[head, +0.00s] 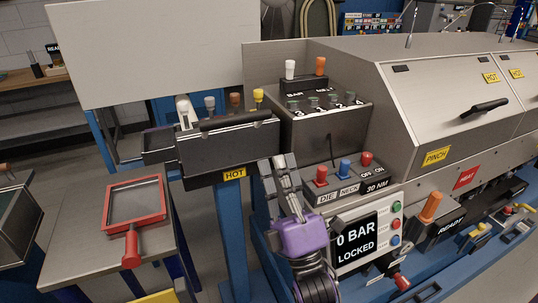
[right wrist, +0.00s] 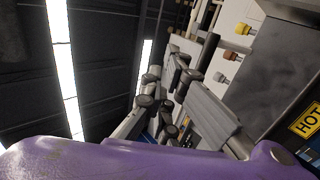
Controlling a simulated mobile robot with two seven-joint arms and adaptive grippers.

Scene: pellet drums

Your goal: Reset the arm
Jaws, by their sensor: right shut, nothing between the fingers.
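My right gripper (head: 279,163) rises from below in the head view, with its purple wrist housing under it. Its grey fingers are shut and empty, pointing up. In the picture they are in front of the left end of the panel with the DIE and NECK knobs (head: 339,187), beside the dark HOT box (head: 228,150). Whether they touch anything cannot be told. The right wrist view also shows the right gripper (right wrist: 190,95), with nothing held between its fingers. My left gripper is not in view.
A screen reading 0 BAR LOCKED (head: 356,241) stands right of my right wrist. A grey machine hood (head: 440,85) with a black handle fills the right. A red-framed tray (head: 163,219) with a red handle lies on the small table (head: 70,235) at left.

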